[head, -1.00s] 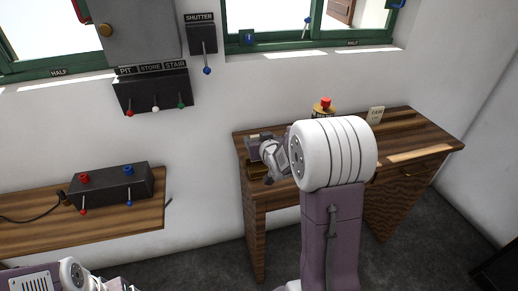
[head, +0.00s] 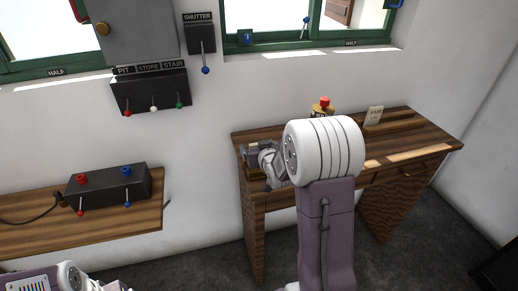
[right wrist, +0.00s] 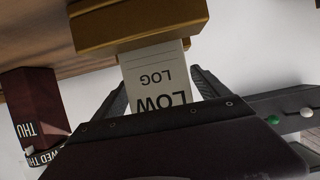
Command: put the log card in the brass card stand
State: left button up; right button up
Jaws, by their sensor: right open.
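The log card (right wrist: 158,85) is white with "LOG" and "LOW" in dark print, upside down in the right wrist view. Its end meets the brass card stand (right wrist: 140,22), and it appears to stand in it; how deep is hidden. My right gripper (right wrist: 162,88) is open, with a dark finger on each side of the card. In the head view my right gripper (head: 265,162) is at the left end of the desk, and my arm and gripper mostly hide the stand and card. My left gripper is out of frame; only part of that arm shows at the bottom left.
A dark red block with "THU" (right wrist: 38,108) is beside the stand. On the desk (head: 420,134) are a red-topped brass object (head: 323,107) and another pale card (head: 374,116). A black switch box (head: 108,187) sits on the left shelf (head: 140,222).

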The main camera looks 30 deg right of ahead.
jog(key=v, duration=0.6)
jog(key=shift+s+r, duration=0.2)
jog(key=shift+r, duration=0.05)
jog(key=b+v, duration=0.4)
jog(key=v, duration=0.1)
jog(key=shift+s+a+r, duration=0.1)
jog(key=shift+s, duration=0.15)
